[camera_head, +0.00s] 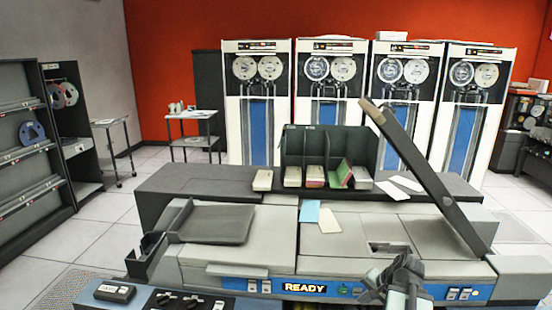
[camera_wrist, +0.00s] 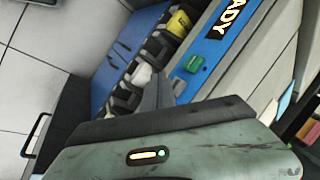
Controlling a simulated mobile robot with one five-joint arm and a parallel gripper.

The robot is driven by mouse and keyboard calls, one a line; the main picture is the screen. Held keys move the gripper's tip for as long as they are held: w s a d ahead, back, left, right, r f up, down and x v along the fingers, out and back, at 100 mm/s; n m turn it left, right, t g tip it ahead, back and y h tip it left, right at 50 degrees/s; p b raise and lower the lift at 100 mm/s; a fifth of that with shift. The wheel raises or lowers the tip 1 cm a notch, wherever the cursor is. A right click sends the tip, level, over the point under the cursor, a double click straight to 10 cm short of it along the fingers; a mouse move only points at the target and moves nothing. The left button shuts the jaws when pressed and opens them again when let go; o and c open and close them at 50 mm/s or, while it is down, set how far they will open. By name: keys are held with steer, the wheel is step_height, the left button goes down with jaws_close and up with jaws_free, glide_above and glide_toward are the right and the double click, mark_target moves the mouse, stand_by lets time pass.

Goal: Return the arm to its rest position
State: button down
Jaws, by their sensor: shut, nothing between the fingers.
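My gripper (camera_head: 398,290) shows in the head view at the bottom, right of centre. It is over the front of the grey card machine (camera_head: 350,238), just right of the lit READY sign (camera_head: 305,288). In the wrist view my gripper's fingers (camera_wrist: 158,92) are together with nothing between them. Part of the machine front behind my gripper is hidden.
A raised dark lid (camera_head: 430,170) slants over the machine's right side. A card rack (camera_head: 325,150) with several card stacks stands behind. Loose blue (camera_head: 310,211) and cream cards (camera_head: 329,221) lie on the machine. Tape cabinets (camera_head: 257,130) line the back. Open floor is at left.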

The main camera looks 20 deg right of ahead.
steer(key=w+a+n+g+p, duration=0.1)
steer(key=a+n, duration=0.5)
steer(key=a, duration=1.2)
steer(key=w+a+n+g+h+p, duration=0.1)
steer(key=w+a+n+g, duration=0.3)
steer(key=a, duration=1.4)
steer(key=n+p, duration=0.1)
steer(key=n, duration=0.1)
steer(key=shift+w+a+r+n, duration=0.25)
steer(key=shift+w+r+n, duration=0.1)
steer(key=shift+w+n, duration=0.05)
